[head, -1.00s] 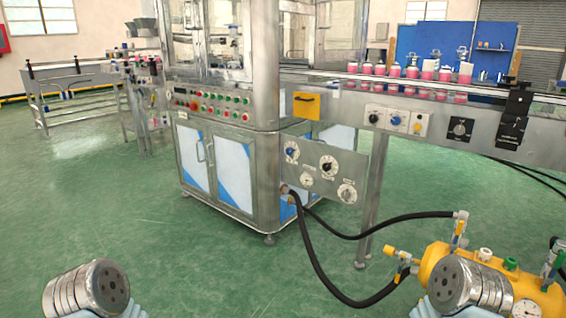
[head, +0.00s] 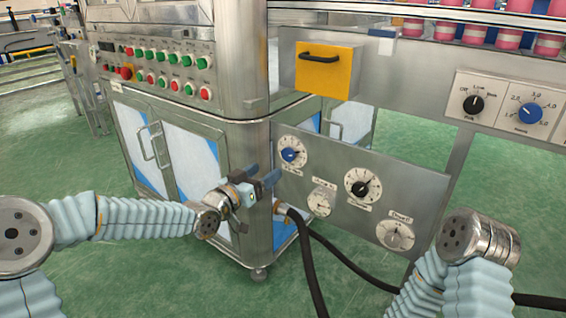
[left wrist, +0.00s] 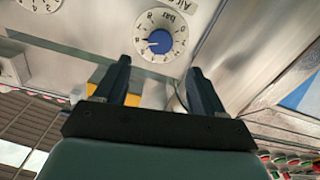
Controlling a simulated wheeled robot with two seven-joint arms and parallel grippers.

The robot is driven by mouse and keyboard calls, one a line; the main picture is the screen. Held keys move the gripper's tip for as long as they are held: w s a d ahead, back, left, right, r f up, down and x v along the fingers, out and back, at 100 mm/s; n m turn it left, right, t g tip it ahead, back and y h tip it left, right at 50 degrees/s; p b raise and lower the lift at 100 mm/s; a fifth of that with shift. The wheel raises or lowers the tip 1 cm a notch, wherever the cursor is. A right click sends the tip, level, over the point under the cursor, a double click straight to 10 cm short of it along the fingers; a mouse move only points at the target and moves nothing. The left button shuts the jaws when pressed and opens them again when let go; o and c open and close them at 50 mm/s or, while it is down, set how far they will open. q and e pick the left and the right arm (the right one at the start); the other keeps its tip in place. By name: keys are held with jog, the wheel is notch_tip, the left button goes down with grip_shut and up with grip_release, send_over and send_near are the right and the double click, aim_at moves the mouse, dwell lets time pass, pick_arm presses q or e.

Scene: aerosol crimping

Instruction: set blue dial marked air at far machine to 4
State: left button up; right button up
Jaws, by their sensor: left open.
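The blue dial (head: 291,155) has a white numbered face and sits at the upper left of a grey panel (head: 415,185) on the machine. My left gripper (head: 263,175) is open and empty, just left of and below the dial in the head view, apart from it. In the left wrist view the blue dial (left wrist: 160,42) shows upside down, beyond and between the open fingertips (left wrist: 159,67). Its lettering is partly readable; I cannot read its setting surely. My right gripper is out of view; only my right arm shows at lower right.
The panel also carries a black dial (head: 362,185) and two pale dials (head: 321,201) (head: 396,235). Another blue dial (head: 528,113) is on the rail at right. A yellow handled box (head: 326,70) is above. A black hose (head: 312,255) runs below the panel.

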aim_at(287, 157)
pick_arm(q)
jog(key=x, duration=0.9)
jog(key=shift+w, duration=0.2)
jog(key=c, duration=1.1)
jog(key=shift+o, duration=0.2)
jog(key=shift+f, duration=0.1)
